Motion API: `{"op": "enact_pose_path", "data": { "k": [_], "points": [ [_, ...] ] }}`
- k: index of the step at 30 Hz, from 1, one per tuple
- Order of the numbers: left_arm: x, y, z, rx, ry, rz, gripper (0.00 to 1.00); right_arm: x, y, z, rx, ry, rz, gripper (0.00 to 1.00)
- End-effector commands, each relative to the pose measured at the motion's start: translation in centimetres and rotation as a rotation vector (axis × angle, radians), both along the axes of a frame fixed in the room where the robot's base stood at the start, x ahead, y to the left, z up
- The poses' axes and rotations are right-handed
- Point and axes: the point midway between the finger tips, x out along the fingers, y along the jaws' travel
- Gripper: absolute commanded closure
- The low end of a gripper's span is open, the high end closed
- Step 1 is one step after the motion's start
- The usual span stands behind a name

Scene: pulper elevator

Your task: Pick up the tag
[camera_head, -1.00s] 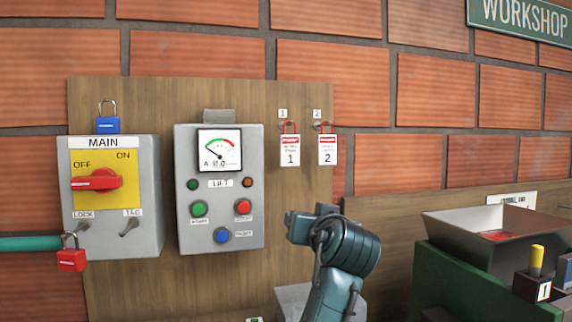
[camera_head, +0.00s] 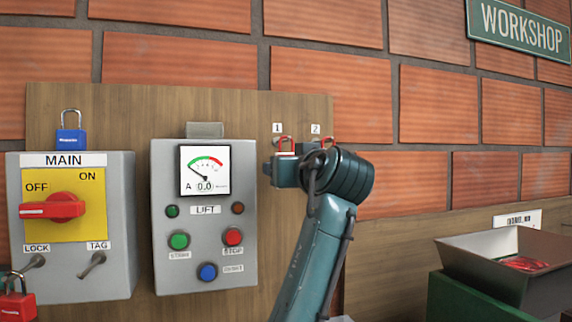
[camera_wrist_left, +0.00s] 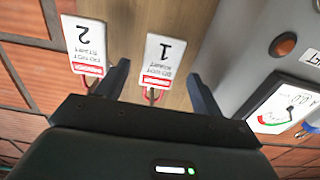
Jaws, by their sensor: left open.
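The tag numbered 1 (camera_wrist_left: 157,58) is white with a red band and hangs by a red loop on the wooden board. The tag numbered 2 (camera_wrist_left: 84,42) hangs beside it. In the left wrist view my left gripper (camera_wrist_left: 160,72) is open, with tag 1 in the gap between its fingers and tag 2 outside them. I cannot tell how far the fingertips are from the board. In the head view my left gripper (camera_head: 284,171) covers most of both tags; only their red loops and tops show. My right gripper is not in view.
The grey lift panel (camera_head: 244,270) with a meter and buttons stands just left of the tags. Further left is the MAIN switch box (camera_head: 120,250), with a blue padlock (camera_head: 70,138) above and a red padlock (camera_head: 16,303) at lower left. A metal hopper (camera_head: 490,285) is at right.

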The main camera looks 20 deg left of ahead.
Motion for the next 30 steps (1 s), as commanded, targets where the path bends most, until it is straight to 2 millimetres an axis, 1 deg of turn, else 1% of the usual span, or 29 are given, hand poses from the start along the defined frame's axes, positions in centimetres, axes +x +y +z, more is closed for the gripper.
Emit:
{"op": "enact_pose_path", "data": {
  "k": [4,8,12,15,21,23,30],
  "points": [
    [0.9,0.6,0.1,0.001,0.001,0.001,0.33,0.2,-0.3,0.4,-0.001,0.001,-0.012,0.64],
    [2.5,1.8,0.2,0.002,0.003,0.003,0.33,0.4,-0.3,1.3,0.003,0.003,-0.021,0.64],
    [4.0,2.7,0.0,0.001,0.002,0.001,0.33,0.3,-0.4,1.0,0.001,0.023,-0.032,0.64],
    [4.6,3.0,-0.1,0.001,0.001,0.0,0.33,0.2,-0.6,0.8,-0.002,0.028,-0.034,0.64],
    [4.6,3.1,-0.2,0.0,-0.001,-0.001,0.33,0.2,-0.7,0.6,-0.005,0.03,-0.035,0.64],
    [4.6,3.1,-0.2,0.0,-0.001,-0.001,0.36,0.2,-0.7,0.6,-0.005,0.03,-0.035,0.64],
    [4.6,3.1,-0.2,0.001,-0.001,-0.001,0.56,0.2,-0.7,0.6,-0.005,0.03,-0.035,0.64]
  ]
}}
